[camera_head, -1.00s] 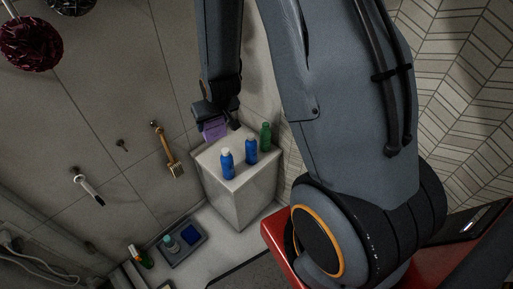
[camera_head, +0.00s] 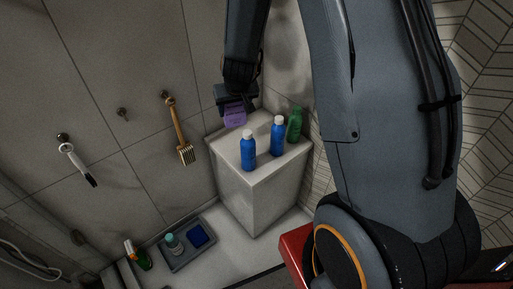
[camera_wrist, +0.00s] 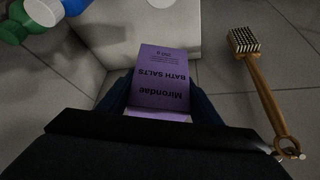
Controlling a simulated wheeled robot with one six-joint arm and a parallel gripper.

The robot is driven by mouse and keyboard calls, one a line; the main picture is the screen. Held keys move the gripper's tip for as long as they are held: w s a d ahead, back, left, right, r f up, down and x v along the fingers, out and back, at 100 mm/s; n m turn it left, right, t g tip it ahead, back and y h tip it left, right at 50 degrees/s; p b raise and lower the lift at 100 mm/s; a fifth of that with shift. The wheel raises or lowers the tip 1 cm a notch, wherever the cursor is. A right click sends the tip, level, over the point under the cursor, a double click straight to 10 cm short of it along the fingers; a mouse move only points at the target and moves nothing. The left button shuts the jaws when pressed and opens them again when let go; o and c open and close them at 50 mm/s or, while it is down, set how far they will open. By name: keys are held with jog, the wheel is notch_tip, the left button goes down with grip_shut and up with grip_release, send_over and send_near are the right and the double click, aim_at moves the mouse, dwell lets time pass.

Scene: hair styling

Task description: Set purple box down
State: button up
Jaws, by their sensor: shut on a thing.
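The purple box (camera_head: 235,115), labelled bath salts, is held in my gripper (camera_head: 236,106). In the head view it shows over the back left part of the white cabinet top (camera_head: 232,143); whether it touches the top I cannot tell. In the wrist view the purple box (camera_wrist: 160,80) sits between the two fingers of my gripper (camera_wrist: 157,95), its printed face toward the camera. The white cabinet (camera_wrist: 165,22) lies beyond the box.
Two blue bottles (camera_head: 248,152) (camera_head: 277,136) and a green bottle (camera_head: 295,126) stand on the cabinet's front and right parts. A wooden brush (camera_head: 179,130) hangs on the tiled wall to the left. A grey tray (camera_head: 184,261) holding small items lies below.

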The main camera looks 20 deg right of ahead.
aim_at(233, 123)
jog(key=shift+b+x, duration=0.85)
jog(key=shift+x, duration=0.35)
jog(key=shift+w+a+f+b, duration=0.15)
jog(key=shift+w+b, duration=0.1)
jog(key=shift+b, duration=0.05)
notch_tip(233, 123, down, 5)
jog(key=b, duration=0.4)
jog(key=shift+f, duration=0.1)
jog(key=shift+f+b, duration=1.1)
jog(key=shift+f, duration=1)
jog(key=shift+f, duration=0.1)
jog(key=o, duration=1.2)
jog(key=shift+s, duration=0.1)
jog(key=shift+o, duration=0.2)
